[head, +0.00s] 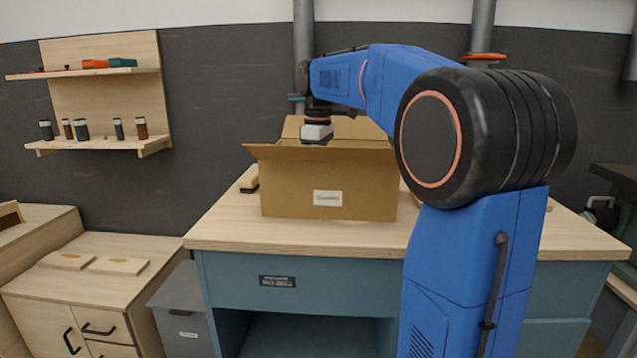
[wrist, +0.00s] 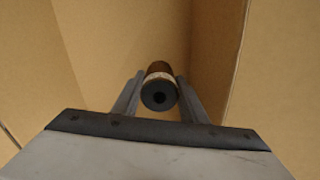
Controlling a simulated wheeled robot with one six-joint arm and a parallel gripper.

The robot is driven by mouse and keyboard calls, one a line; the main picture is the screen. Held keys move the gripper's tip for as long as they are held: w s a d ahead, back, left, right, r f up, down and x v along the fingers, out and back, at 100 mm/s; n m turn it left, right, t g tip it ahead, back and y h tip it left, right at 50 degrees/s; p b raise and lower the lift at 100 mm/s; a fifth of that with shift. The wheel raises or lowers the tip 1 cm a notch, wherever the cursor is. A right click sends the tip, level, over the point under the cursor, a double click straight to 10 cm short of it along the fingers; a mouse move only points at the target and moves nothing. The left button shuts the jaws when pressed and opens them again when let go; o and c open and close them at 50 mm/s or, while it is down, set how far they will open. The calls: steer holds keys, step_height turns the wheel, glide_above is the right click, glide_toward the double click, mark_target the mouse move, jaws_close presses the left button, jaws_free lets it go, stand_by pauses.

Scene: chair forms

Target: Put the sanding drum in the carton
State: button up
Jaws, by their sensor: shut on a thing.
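The carton (head: 290,188) is an open cardboard box with a small white label, standing on the workbench with its flaps folded out. My gripper (wrist: 158,92) points down into the carton in the wrist view, with cardboard walls around it. It is shut on the sanding drum (wrist: 160,97), a small cylinder with a brown band and a dark end with a hole. In the head view my gripper's body (head: 317,133) shows above the carton's opening. Its fingertips and the drum are hidden there by the carton's front.
The wooden workbench top (head: 225,228) has bare room left and in front of the carton. A wood-and-dark object (head: 249,180) lies left of the carton. A wall shelf (head: 100,144) with several small bottles hangs at the left. A low cabinet (head: 105,285) stands below it.

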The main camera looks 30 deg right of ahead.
steer(key=shift+f, duration=0.35)
steer(key=shift+f, duration=0.15)
steer(key=o, duration=1.2)
steer(key=shift+c, duration=0.2)
step_height(320, 180, up, 11)
steer(key=shift+r, duration=0.65)
